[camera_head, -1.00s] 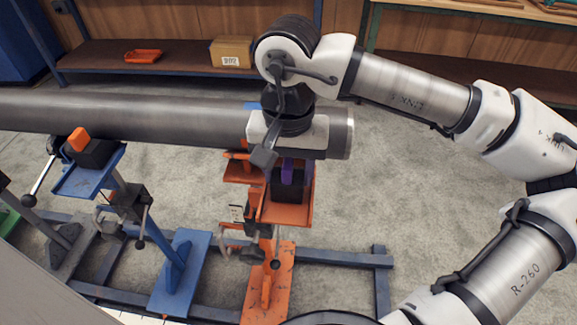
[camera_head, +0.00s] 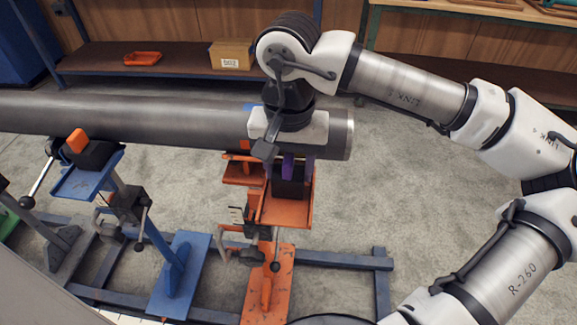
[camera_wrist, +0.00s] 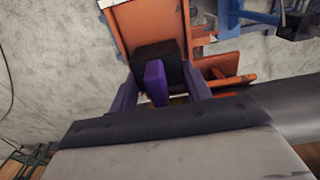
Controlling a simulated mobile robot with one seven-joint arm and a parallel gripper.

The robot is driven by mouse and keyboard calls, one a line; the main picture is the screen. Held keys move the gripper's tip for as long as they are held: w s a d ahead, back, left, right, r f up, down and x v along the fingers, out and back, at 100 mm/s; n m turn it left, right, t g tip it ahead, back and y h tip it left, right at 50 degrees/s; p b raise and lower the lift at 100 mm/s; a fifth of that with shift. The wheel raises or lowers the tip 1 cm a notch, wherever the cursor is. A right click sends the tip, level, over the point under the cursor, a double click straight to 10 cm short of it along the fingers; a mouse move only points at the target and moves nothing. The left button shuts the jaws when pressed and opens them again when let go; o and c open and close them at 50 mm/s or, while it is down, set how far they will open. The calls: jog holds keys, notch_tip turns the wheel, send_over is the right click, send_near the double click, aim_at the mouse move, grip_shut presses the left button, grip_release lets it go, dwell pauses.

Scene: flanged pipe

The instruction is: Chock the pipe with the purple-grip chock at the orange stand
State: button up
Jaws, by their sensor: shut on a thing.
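The grey steel pipe (camera_head: 130,118) lies across the stands, its open end near my wrist. The orange stand (camera_head: 268,285) is under that end and has an orange tray (camera_head: 286,215). The chock is a black block (camera_head: 291,187) with a purple grip (camera_head: 288,166), at the tray beside the pipe. My gripper (camera_head: 289,168) points down, shut on the chock's grip. In the wrist view the grip (camera_wrist: 156,83) shows between the two purplish fingers, with the black body (camera_wrist: 155,52) beyond. Contact between chock and pipe is hidden.
A blue stand (camera_head: 180,270) to the left carries another black chock (camera_head: 97,154) with an orange grip (camera_head: 77,140). Clamp handles and blue floor rails surround the stands. Floor to the right is clear.

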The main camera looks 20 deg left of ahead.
jog(key=shift+w+a, duration=0.2)
jog(key=shift+w, duration=0.45)
jog(key=o, duration=1.2)
jog(key=shift+c, duration=0.2)
jog(key=shift+s+d+r+p, duration=0.1)
jog(key=shift+s+r+p, duration=0.15)
jog(key=shift+r+p, duration=1.15)
jog(key=shift+s+r+p, duration=0.2)
jog(key=shift+r+p, duration=0.35)
jog(key=shift+r, duration=1.5)
jog(key=shift+s, duration=0.1)
